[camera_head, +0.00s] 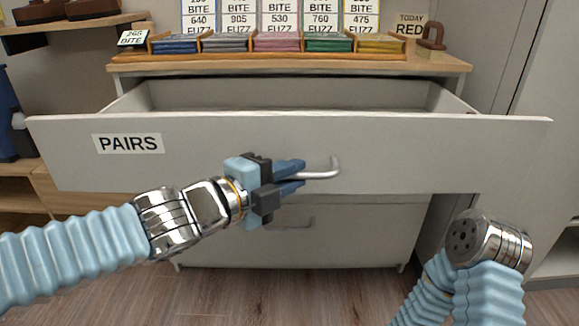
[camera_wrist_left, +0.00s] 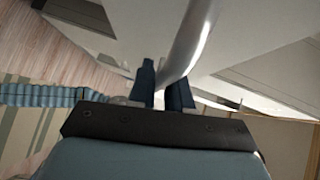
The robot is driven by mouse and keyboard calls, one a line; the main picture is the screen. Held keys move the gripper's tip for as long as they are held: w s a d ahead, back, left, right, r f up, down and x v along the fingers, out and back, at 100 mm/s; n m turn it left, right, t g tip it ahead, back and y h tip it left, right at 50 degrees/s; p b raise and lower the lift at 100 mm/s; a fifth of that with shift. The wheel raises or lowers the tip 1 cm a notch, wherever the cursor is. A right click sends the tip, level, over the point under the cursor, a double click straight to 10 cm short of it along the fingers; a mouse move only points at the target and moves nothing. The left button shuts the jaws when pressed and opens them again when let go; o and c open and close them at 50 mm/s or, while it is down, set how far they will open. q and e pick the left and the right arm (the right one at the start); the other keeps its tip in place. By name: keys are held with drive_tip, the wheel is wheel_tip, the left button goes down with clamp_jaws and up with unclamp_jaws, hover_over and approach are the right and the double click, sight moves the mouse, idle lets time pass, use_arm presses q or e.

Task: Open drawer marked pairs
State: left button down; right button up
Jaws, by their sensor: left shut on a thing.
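The drawer front (camera_head: 400,150) carries a white label reading PAIRS (camera_head: 128,143) at its left. The drawer is pulled well out of its cabinet, and its inside shows behind the front. My left gripper (camera_head: 301,171) is shut on the drawer's silver bar handle (camera_head: 334,168). The left wrist view shows the handle (camera_wrist_left: 186,45) passing between the two blue fingers (camera_wrist_left: 165,88). My right arm shows at the lower right, but no right gripper fingers are in view.
A lower drawer with its own handle (camera_head: 292,223) is shut below. On the wooden cabinet top (camera_head: 290,66) stands a divided tray with several coloured stacks and cards. A sign reading TODAY RED (camera_head: 409,25) stands at the right. Wood floor (camera_head: 300,290) shows in front.

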use_arm(q)
drive_tip(key=shift+s+f, duration=0.1)
drive_tip(key=shift+s, duration=1)
use_arm(e)
drive_tip(key=shift+s+f, duration=0.15)
drive_tip(key=shift+s, duration=0.25)
use_arm(q)
drive_tip(key=c, duration=1.2)
unclamp_jaws()
use_arm(e)
drive_tip(key=shift+a, duration=0.1)
